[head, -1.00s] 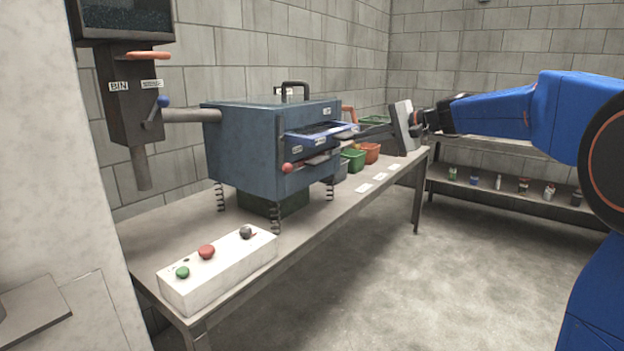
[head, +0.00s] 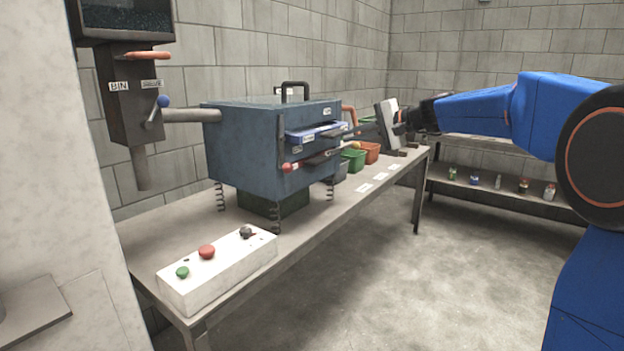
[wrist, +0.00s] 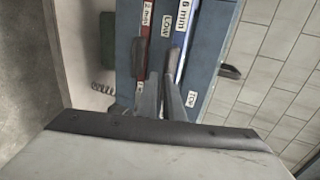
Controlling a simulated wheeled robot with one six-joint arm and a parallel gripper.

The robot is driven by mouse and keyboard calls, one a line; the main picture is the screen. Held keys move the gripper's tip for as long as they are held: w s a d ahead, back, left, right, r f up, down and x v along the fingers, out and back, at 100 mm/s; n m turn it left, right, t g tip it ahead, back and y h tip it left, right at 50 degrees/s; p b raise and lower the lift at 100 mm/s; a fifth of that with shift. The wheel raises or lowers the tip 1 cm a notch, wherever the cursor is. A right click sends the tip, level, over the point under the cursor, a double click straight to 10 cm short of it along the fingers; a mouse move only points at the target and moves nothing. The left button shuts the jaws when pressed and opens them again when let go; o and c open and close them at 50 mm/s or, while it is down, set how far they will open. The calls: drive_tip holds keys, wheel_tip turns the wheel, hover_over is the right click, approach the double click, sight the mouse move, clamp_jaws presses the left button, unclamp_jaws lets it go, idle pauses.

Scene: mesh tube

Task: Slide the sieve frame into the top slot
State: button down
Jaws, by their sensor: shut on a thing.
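The blue sieve frame (head: 318,132) lies almost fully inside the upper slot of the blue-grey sieve box (head: 240,150), with only its front edge showing. A red-edged frame (wrist: 145,50) marked "2 mm" sits in the slot marked "LOW".
The box stands on springs on a long table (head: 330,225). A white control box (head: 218,268) with buttons stands at the table's front. Green (head: 354,161) and red (head: 371,152) bins stand beyond the box. A grey hopper (head: 130,95) with a pipe is at left.

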sight(338, 132)
drive_tip(key=shift+r+x, duration=0.25)
drive_tip(key=shift+x, duration=0.95)
drive_tip(key=shift+r+x, duration=0.25)
drive_tip(key=shift+x, duration=1)
drive_tip(key=shift+w+a+r, duration=0.2)
drive_tip(key=shift+w+a, duration=0.2)
drive_tip(key=shift+a, duration=0.2)
drive_tip(key=s+d, duration=0.4)
drive_tip(key=d, duration=0.1)
drive_tip(key=shift+d, duration=0.35)
drive_tip(key=shift+s, duration=0.15)
drive_tip(key=s+d+f+n+g+h, duration=0.1)
drive_tip(key=s+d+f+n+h, duration=0.1)
drive_tip(key=s+d+f, duration=0.3)
drive_tip(key=s+d+f+n+g+h, duration=0.1)
drive_tip(key=s+d+f+h, duration=0.4)
drive_tip(key=s+f, duration=0.9)
drive_tip(key=s+d+f+n+g+h, duration=0.1)
drive_tip(key=s+d+f+n+h, duration=0.3)
drive_tip(key=s, duration=2.7)
wheel_tip(338, 132, down, 6)
drive_tip(key=shift+d+r, duration=0.2)
drive_tip(key=shift+d, duration=0.9)
